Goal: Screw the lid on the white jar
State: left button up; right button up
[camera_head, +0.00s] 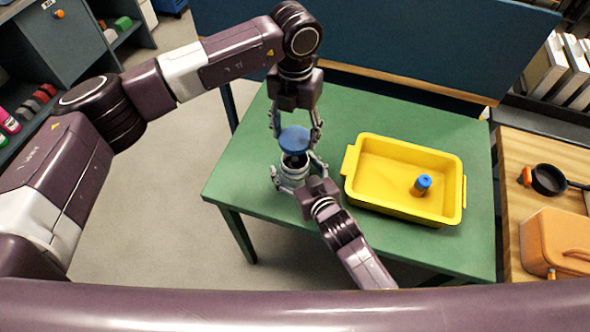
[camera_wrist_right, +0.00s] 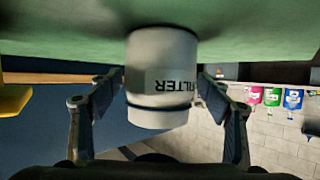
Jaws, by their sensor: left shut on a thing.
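The white jar (camera_head: 291,172) stands upright on the green table, with its dark open mouth partly showing under the lid. In the right wrist view the jar (camera_wrist_right: 160,55) appears upside down, with a label reading FILTER. The blue lid (camera_head: 294,139) is between the fingers of my left gripper (camera_head: 296,134), which is shut on it from above. The lid is held over the jar, apart from its mouth. My right gripper (camera_head: 296,176) has one finger on each side of the jar. Whether its fingertips touch the jar is unclear.
A yellow tray (camera_head: 449,212) stands on the green table (camera_head: 243,170), right of the jar, with a blue-topped container (camera_head: 421,185) in it. A wooden table (camera_head: 508,173) with a black pan (camera_head: 549,180) and orange case (camera_head: 555,243) stands farther right. The green table's left part is clear.

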jog(key=c, duration=1.5)
pick_arm(q)
send_over(295, 159)
jog(key=shift+f, duration=2.5)
jog(key=shift+f, duration=0.9)
jog(key=shift+f, duration=0.6)
